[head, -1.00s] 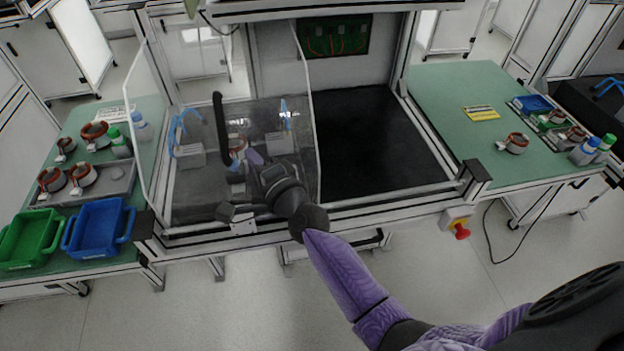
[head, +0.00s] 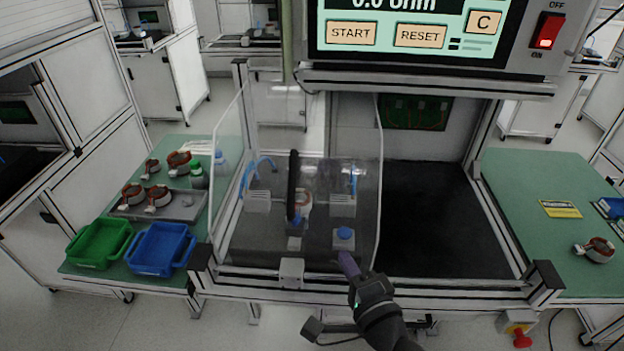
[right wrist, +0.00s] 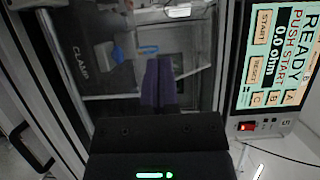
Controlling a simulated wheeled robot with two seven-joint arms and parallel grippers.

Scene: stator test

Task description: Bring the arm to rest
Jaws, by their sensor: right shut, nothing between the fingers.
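My right gripper (head: 347,262) is shut and empty, in front of the lower right part of the clear guard panel (head: 262,130). Its purple fingers also show closed together in the right wrist view (right wrist: 158,85). The arm reaches in from the bottom of the head view. The fingertips are apart from the black vertical handle (head: 293,187) on the panel. Behind the panel a copper stator (head: 305,204) sits between two grey blocks with blue cables. My left gripper is not in view.
The tester screen (right wrist: 277,55) reads "READY PUSH START 0.0 ohm". A blue-topped button box (head: 344,238) is behind the panel. Left are a green bin (head: 99,243), a blue bin (head: 160,249) and several stators. A red emergency stop (head: 522,339) is low right.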

